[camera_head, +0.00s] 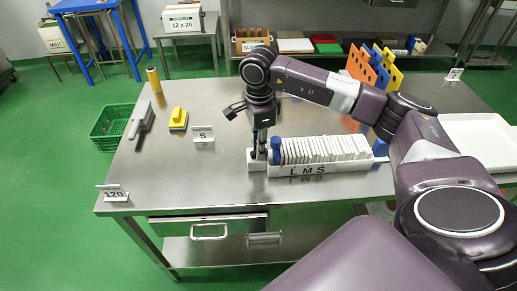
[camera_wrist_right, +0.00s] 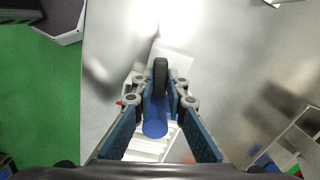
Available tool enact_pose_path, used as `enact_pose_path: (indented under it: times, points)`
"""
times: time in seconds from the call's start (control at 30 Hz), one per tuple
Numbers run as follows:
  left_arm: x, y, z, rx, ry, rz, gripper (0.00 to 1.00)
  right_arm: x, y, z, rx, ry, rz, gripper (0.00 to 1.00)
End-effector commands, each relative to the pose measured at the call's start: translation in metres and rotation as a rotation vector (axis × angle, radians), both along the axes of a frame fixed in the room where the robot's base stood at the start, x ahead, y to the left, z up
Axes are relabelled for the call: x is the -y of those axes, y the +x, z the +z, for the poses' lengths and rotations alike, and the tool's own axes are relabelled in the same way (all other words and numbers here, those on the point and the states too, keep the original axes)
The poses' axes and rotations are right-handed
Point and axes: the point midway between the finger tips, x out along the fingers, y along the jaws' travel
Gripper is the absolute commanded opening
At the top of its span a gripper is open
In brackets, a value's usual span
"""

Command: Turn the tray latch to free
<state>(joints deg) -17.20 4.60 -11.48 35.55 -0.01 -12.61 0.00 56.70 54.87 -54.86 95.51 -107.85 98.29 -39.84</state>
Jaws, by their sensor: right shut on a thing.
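A long white tray marked "L M S" (camera_head: 319,172) stands on the steel table, filled with a row of white packets (camera_head: 325,149). A blue upright part (camera_head: 276,148) stands at its left end. My right gripper (camera_head: 260,152) points down at that left end, just left of the blue part. In the right wrist view, the gripper (camera_wrist_right: 160,100) is shut on a dark, rounded lever that looks like the latch (camera_wrist_right: 160,72); a blue rounded part (camera_wrist_right: 155,122) lies beside it. The fingers hide part of the latch, so I cannot tell its exact turn. My left gripper is not in view.
A small "S" sign (camera_head: 203,136), a yellow block (camera_head: 178,119), a grey tool (camera_head: 140,120) and a yellow cylinder (camera_head: 153,79) are on the table's left. Coloured perforated boards (camera_head: 361,70) stand behind the tray.

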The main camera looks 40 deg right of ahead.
Motion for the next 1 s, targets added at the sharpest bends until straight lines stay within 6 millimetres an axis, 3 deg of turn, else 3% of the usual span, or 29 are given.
enact_pose_path:
  times: [0.43,1.0]
  points:
    - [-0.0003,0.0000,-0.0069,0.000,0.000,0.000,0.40,-0.0014,-0.0025,0.0007,0.001,0.001,-0.228,0.00]
    - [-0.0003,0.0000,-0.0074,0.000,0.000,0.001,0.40,-0.0014,-0.0030,0.0009,0.001,0.000,-0.262,0.00]
